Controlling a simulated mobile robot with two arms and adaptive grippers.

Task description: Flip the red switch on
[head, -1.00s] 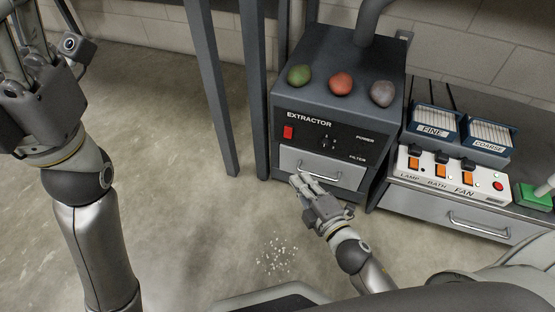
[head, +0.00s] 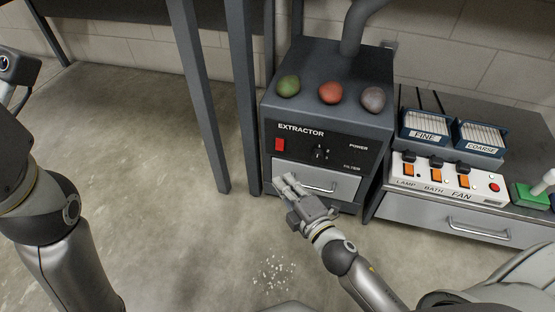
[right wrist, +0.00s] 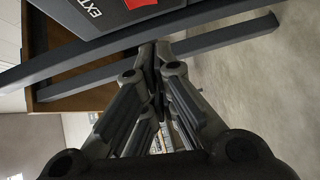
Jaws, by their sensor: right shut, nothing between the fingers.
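The red switch (head: 280,145) is a small upright rocker at the left of the black front panel of the extractor (head: 345,150), under the word EXTRACTOR. Part of it also shows as a red patch at the top edge of the right wrist view (right wrist: 138,3). My right gripper (head: 283,181) is shut and empty, below the switch and in front of the drawer's left part. It looks apart from the switch. In the right wrist view its fingertips (right wrist: 154,45) meet below the red patch. My left arm is at the left edge; its gripper is out of the picture.
A grey drawer (head: 340,186) with a handle is under the panel. Green, red and grey lumps (head: 331,92) lie on the extractor. At right, a white switch box (head: 450,183) and FINE and COARSE filter trays (head: 425,128) stand on a bench. White bits (head: 273,273) lie on the open floor.

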